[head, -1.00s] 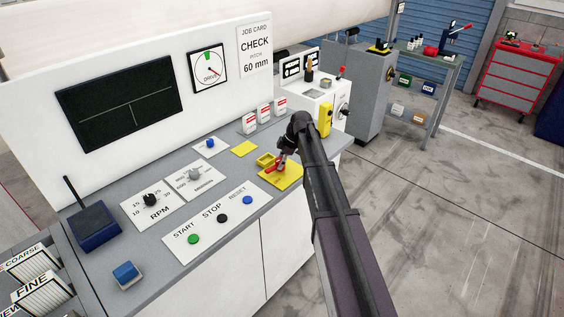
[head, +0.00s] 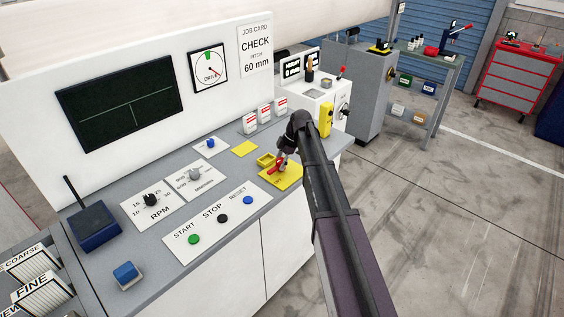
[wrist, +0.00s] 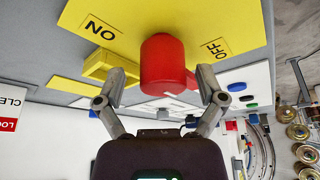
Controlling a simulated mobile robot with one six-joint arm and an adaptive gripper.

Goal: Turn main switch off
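The main switch is a red handle (head: 275,167) on a yellow plate (head: 291,178) at the right end of the console. In the wrist view the red handle (wrist: 164,65) lies between the printed words ON at left and OFF at right on the yellow plate (wrist: 130,35). My gripper (wrist: 166,90) is open, with one finger on each side of the handle and a visible gap on both sides. In the head view my gripper (head: 282,160) is at the switch and covers part of it.
A small yellow block (head: 265,159) sits close beside the switch; another flat yellow square (head: 244,148) lies farther left. START, STOP and RESET buttons (head: 222,218) are in front. A white machine box (head: 325,100) stands behind. The floor at right is clear.

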